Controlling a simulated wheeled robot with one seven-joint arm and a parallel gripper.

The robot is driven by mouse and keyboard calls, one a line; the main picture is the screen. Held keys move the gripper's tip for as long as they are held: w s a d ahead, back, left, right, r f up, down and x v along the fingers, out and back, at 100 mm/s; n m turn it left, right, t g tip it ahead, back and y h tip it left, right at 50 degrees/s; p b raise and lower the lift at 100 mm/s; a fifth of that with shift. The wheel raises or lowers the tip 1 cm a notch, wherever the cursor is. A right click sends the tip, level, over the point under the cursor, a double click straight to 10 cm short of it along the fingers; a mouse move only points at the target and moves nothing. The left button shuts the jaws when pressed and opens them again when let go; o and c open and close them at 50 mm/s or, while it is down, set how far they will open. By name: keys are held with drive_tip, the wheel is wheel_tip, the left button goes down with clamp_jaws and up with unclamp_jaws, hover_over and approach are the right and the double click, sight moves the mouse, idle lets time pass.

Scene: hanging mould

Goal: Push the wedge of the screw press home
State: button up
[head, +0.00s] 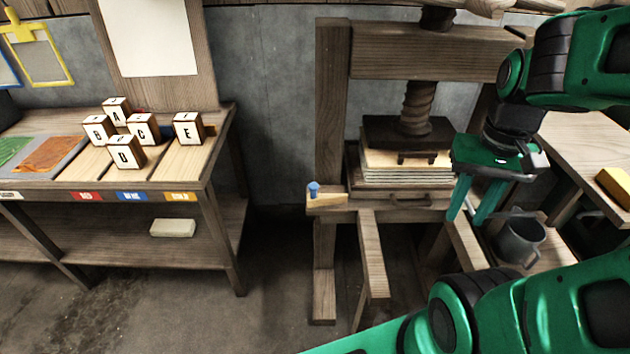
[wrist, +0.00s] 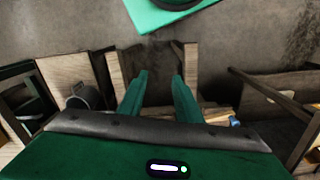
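The wedge (head: 330,200) is a small pale wooden piece at the left front of the screw press (head: 336,120). A blue knob (head: 313,190) stands at its left end. How deep the wedge sits is hard to tell. The knob also shows in the wrist view (wrist: 234,122), right of the fingers. The press's dark plate (head: 405,132) rests on a stack of pale sheets (head: 400,172). My gripper (head: 469,215) points down in front of the press's right side, well right of the wedge. Its fingers are apart with nothing between them, as the wrist view (wrist: 160,78) shows.
A grey mug (head: 520,238) stands on a low board below and right of my gripper. A wooden beam (head: 372,255) juts forward beneath the press. A table with lettered blocks (head: 125,152) stands at the left. Open floor (head: 270,290) lies between table and press.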

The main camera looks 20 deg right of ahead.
drive_tip(key=o, duration=0.3)
drive_tip(key=shift+s, duration=0.1)
drive_tip(key=n+t+y, duration=0.2)
drive_tip(key=n+t, duration=0.2)
drive_tip(key=n, duration=0.8)
approach(314, 185)
drive_tip(key=shift+x, duration=4.15)
clamp_jaws()
